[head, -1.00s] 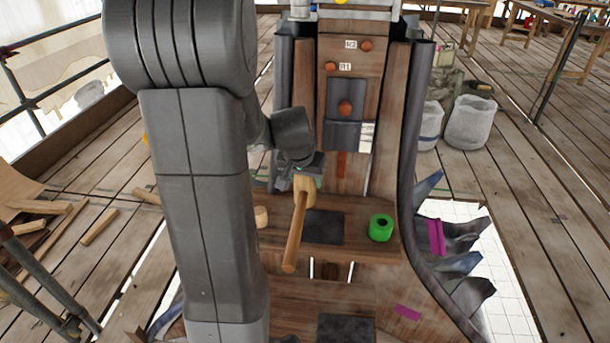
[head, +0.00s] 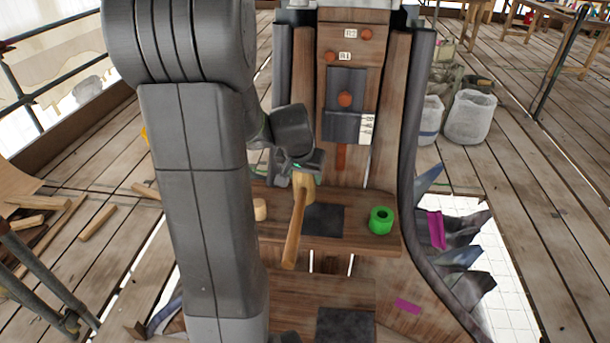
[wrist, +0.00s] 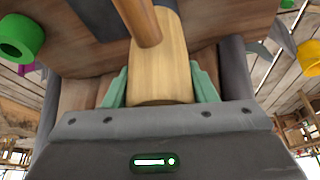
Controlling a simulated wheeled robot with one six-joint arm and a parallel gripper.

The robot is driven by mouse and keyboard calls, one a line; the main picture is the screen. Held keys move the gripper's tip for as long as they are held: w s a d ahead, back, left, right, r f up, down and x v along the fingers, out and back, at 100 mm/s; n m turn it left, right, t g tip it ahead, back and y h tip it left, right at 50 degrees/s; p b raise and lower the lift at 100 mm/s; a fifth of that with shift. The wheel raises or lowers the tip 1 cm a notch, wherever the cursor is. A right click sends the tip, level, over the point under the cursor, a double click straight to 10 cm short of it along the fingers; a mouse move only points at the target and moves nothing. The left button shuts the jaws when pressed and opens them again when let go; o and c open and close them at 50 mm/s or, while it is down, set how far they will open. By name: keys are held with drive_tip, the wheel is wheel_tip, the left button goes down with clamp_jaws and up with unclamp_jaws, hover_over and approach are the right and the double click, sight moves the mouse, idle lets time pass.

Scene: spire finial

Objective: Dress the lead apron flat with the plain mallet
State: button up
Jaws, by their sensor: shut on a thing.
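My gripper (head: 303,170) is shut on the plain wooden mallet (head: 295,232). In the wrist view its green-lined fingers (wrist: 160,88) sit on either side of the pale mallet head (wrist: 160,65). The mallet's handle hangs down and slightly left in the head view, in front of the wooden shelf. A grey lead sheet, which looks like the apron (head: 342,127), lies on the upright board below a round copper-coloured knob (head: 345,99). The mallet is below and left of this sheet, apart from it. I cannot tell how flat the sheet is.
A green ring (head: 381,220) stands at the shelf's right, beside a dark mat (head: 325,221). A small wooden cylinder (head: 260,209) is at its left. Curled dark metal pieces (head: 460,245) project at right. White sacks (head: 468,117) stand on the plank floor behind.

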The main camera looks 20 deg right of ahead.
wheel_tip(320, 180, down, 4)
drive_tip(key=b, duration=0.4)
drive_tip(key=shift+f, duration=0.25)
drive_tip(key=shift+r, duration=0.3)
clamp_jaws()
wheel_tip(320, 180, up, 4)
drive_tip(key=p, duration=0.3)
drive_tip(key=shift+r, duration=0.2)
drive_tip(key=shift+f, duration=0.2)
